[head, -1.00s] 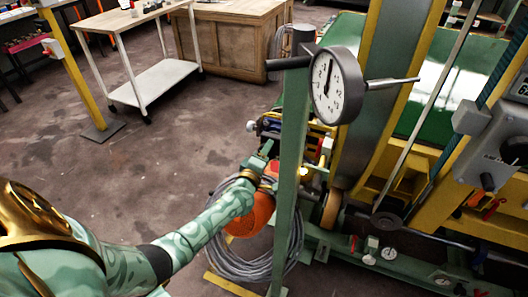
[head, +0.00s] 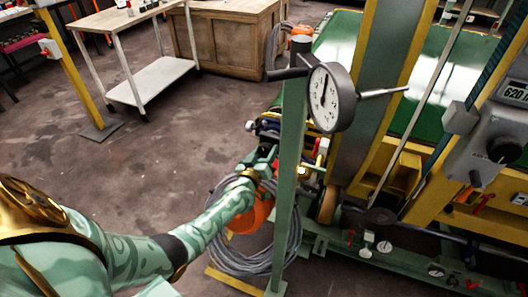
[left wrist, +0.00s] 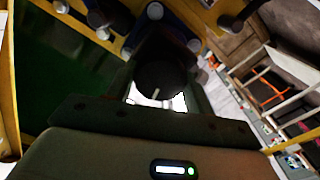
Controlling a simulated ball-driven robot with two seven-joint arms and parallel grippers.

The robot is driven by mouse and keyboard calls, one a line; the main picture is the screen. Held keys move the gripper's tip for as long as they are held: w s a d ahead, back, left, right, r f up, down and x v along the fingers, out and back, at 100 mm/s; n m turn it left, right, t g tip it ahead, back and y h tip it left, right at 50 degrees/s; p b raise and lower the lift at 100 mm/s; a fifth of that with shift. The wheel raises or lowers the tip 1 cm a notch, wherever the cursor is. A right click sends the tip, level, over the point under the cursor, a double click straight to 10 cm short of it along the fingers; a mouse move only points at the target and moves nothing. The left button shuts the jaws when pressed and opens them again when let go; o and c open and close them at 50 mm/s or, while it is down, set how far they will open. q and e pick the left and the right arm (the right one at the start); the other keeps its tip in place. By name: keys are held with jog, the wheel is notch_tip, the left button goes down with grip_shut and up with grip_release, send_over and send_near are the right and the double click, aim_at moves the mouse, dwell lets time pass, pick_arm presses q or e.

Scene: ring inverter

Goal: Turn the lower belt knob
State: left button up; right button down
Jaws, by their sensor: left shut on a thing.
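My left gripper (head: 268,161) reaches the machine's left end, just left of the green upright post, in the head view. In the left wrist view my left gripper (left wrist: 160,98) has its two fingers on either side of a dark round knob (left wrist: 158,80) with a pale mark on its face. It is shut on that knob. In the head view the knob is hidden by the hand and the post. My right gripper is not in view.
A round dial gauge (head: 331,97) sits on the green post (head: 290,150). A grey cable coil (head: 240,263) and an orange object (head: 252,216) lie below my forearm. A control box (head: 492,150) stands at right. Open floor (head: 150,165) lies left, before a white cart (head: 150,85).

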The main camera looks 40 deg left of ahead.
pick_arm(q)
jog(key=shift+d+f+m, duration=0.15)
jog(key=shift+m, duration=0.65)
jog(key=shift+s, duration=0.1)
jog(key=o, duration=0.7)
jog(key=shift+o, duration=1.3)
